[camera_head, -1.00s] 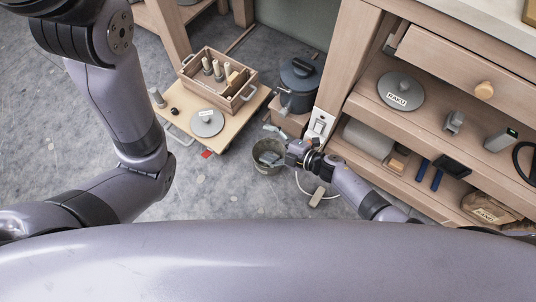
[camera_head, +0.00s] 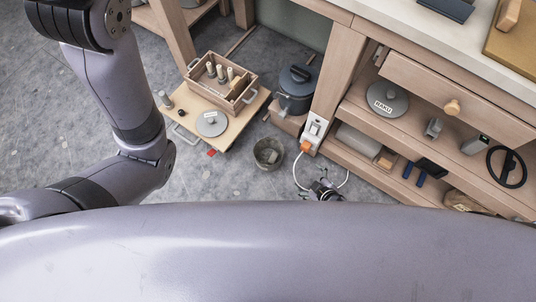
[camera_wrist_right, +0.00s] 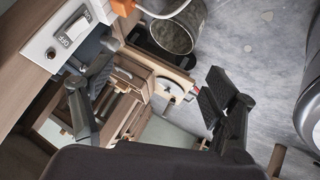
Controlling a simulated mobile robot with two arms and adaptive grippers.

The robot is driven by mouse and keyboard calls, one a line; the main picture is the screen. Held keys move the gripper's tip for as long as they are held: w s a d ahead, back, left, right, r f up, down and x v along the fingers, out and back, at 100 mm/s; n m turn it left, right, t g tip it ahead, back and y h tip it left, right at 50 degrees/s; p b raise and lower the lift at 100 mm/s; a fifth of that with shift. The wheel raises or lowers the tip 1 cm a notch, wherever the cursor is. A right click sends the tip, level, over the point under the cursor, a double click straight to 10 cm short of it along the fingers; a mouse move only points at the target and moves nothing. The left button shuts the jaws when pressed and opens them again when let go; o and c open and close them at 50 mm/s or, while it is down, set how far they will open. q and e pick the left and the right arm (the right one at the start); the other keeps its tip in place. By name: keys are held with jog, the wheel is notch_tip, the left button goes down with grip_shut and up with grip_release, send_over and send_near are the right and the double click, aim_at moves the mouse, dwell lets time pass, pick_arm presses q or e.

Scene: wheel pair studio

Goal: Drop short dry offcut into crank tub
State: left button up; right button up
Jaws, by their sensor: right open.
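A grey open tub (camera_head: 268,153), which I take to be the crank tub, stands on the floor between the low board and the workbench. Lumps show inside it, too small to identify. The right wrist view shows the tub (camera_wrist_right: 174,36) at the top, beyond my right fingers. My right gripper (camera_head: 325,189) is at the lower middle of the head view, to the right of the tub and apart from it. In the wrist view my right gripper (camera_wrist_right: 148,88) is open, with nothing seen between its fingers. I cannot make out the short dry offcut. My left gripper is out of view.
A lidded blue-grey pot (camera_head: 297,88) stands behind the tub. A board (camera_head: 190,128) carries a wooden crate (camera_head: 246,98) and a round grey disc (camera_head: 211,123). A white cable (camera_head: 297,172) hangs from an orange plug (camera_head: 306,146). Bench shelves bound the right side.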

jog(key=shift+m+g+h, duration=0.5)
jog(key=shift+m+h, duration=0.1)
jog(key=shift+m, duration=0.3)
jog(key=s, duration=0.1)
jog(key=s+d+p, duration=0.1)
jog(key=s+d+f, duration=0.1)
jog(key=s, duration=0.1)
jog(key=shift+s+d, duration=0.1)
jog(key=shift+d, duration=0.05)
